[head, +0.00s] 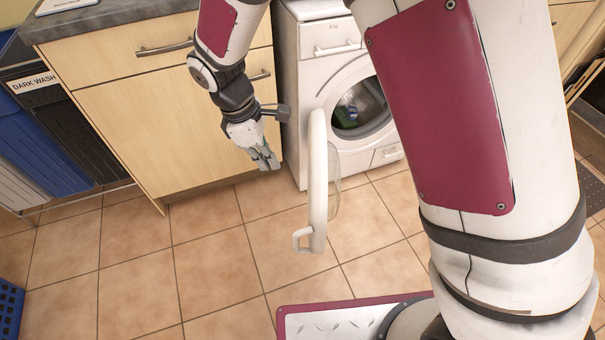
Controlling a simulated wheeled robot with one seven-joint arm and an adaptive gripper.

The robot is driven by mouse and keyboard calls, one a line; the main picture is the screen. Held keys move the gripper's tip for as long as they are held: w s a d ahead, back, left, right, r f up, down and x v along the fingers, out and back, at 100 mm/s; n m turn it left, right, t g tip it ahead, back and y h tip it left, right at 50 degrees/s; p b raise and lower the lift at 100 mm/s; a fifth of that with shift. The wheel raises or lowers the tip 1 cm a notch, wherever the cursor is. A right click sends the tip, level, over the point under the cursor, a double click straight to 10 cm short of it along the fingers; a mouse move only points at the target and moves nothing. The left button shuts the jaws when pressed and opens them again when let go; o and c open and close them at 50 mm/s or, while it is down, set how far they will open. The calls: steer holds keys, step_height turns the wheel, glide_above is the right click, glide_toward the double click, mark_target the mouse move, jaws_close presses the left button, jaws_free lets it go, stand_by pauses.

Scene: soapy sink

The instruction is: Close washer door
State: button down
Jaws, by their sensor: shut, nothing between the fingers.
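The white washer (296,100) stands at the top middle of the head view, partly hidden by my arm. Its round white door (318,180) is swung wide open, seen nearly edge-on, and juts out over the floor tiles. The door handle (303,240) is at its lower left. The drum opening (362,108) shows dark, with some blue and green cloth inside. My gripper (268,163) is shut and empty, pointing down to the left of the door, apart from it and in front of the cabinet.
A wooden cabinet (160,130) with metal handles stands left of the washer under a grey countertop (100,18). Laundry bins, one labelled "DARK WASH" (35,83), are at the left. A blue basket (10,305) is at the lower left. The tiled floor (210,260) is clear left of the door.

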mark_target(315, 181)
steer(key=d+f+b, duration=0.4)
steer(key=d+f, duration=0.2)
steer(key=f, duration=0.4)
steer(key=shift+s+f, duration=0.15)
steer(key=shift+s, duration=0.2)
steer(key=shift+d, duration=0.2)
